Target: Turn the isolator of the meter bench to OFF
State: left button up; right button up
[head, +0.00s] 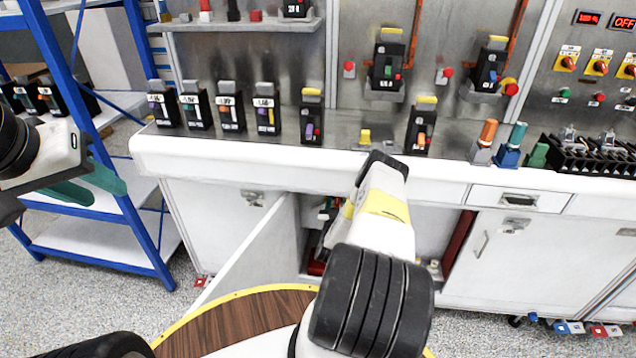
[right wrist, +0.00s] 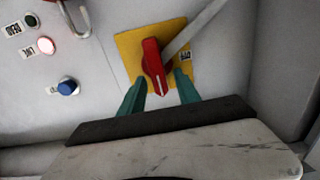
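The isolator is a red rotary handle (right wrist: 152,62) on a yellow plate (right wrist: 128,48) in the right wrist view. A small label (right wrist: 186,56) is beside it; I cannot read it surely. My right gripper (right wrist: 160,93) has its teal fingers apart, one on each side of the handle's lower end, with a gap visible at both sides. In the head view my right gripper (head: 384,172) is at the front of the white meter bench (head: 230,158), its fingers hidden. My left gripper (head: 96,184) is empty, its teal fingers apart, near the blue rack.
A cupboard door (head: 245,255) stands open below the bench top. Beside the isolator are a glowing LIVE lamp (right wrist: 46,46), a dark DEAD lamp (right wrist: 31,19) and a blue button (right wrist: 67,88). A grey bar (right wrist: 195,28) crosses near the handle. Several breakers stand on the bench.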

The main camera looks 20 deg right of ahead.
jog(key=shift+x, duration=0.75)
grip_shut()
